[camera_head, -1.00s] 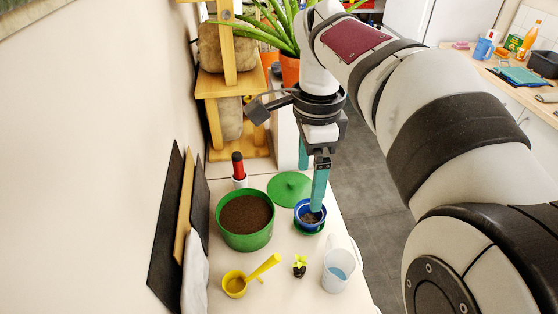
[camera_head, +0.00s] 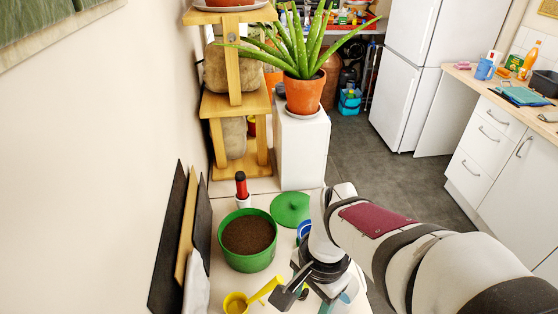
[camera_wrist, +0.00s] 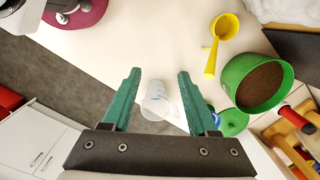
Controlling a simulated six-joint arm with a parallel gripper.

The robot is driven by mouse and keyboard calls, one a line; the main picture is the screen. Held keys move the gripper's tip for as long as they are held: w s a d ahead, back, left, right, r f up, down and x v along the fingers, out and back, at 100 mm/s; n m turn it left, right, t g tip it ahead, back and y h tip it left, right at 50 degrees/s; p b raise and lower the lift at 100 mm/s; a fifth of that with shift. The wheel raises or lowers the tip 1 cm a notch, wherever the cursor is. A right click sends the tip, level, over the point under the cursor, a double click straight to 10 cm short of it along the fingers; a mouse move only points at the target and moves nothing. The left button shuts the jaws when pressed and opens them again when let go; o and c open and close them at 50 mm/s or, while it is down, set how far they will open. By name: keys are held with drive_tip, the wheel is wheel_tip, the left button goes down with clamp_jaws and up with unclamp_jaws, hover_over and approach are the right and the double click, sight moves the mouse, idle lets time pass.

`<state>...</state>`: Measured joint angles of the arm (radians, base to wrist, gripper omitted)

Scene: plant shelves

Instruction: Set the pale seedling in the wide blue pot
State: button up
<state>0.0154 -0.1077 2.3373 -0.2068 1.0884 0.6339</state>
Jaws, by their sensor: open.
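The wide blue pot (camera_head: 304,229) shows only as a rim arc in the head view, mostly hidden by my arm. In the wrist view a sliver of the blue pot (camera_wrist: 214,114) shows just right of my right finger. My gripper (camera_wrist: 157,73) is open and empty, fingers spread above the table. The clear measuring cup (camera_wrist: 155,100) appears between the fingers, below them. I cannot make out the pale seedling clearly in either current view; my gripper covers its area in the head view.
A wooden shelf (camera_head: 236,106) and an aloe pot (camera_head: 304,93) are behind. Dark boards lean at the left wall.

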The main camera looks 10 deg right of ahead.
drive_tip(key=w+f+m, duration=0.2)
drive_tip(key=w+f, duration=0.1)
drive_tip(key=w+d+f+m, duration=0.1)
drive_tip(key=w+f+m, duration=0.1)
drive_tip(key=w+f, duration=0.1)
drive_tip(key=w+d+f+m, duration=0.1)
drive_tip(key=w+f+m, duration=0.1)
drive_tip(key=w+f, duration=0.1)
drive_tip(key=shift+w+f+m+h, duration=0.15)
drive_tip(key=shift+w+f+h, duration=0.05)
drive_tip(key=shift+w, duration=0.25)
drive_tip(key=shift+w+f+m+h, duration=0.15)
drive_tip(key=shift+w+f+h, duration=0.05)
drive_tip(key=shift+w, duration=0.2)
drive_tip(key=shift+f, duration=3.4)
clamp_jaws()
drive_tip(key=shift+r, duration=3.5)
drive_tip(key=w+d+r, duration=0.3)
drive_tip(key=w, duration=0.4)
drive_tip(key=w+d+r, duration=0.3)
drive_tip(key=w, duration=0.4)
drive_tip(key=shift+s+a+f, duration=0.1)
drive_tip(key=shift+f, duration=1.85)
drive_tip(key=shift+a+f, duration=0.1)
drive_tip(key=shift+f, duration=1.85)
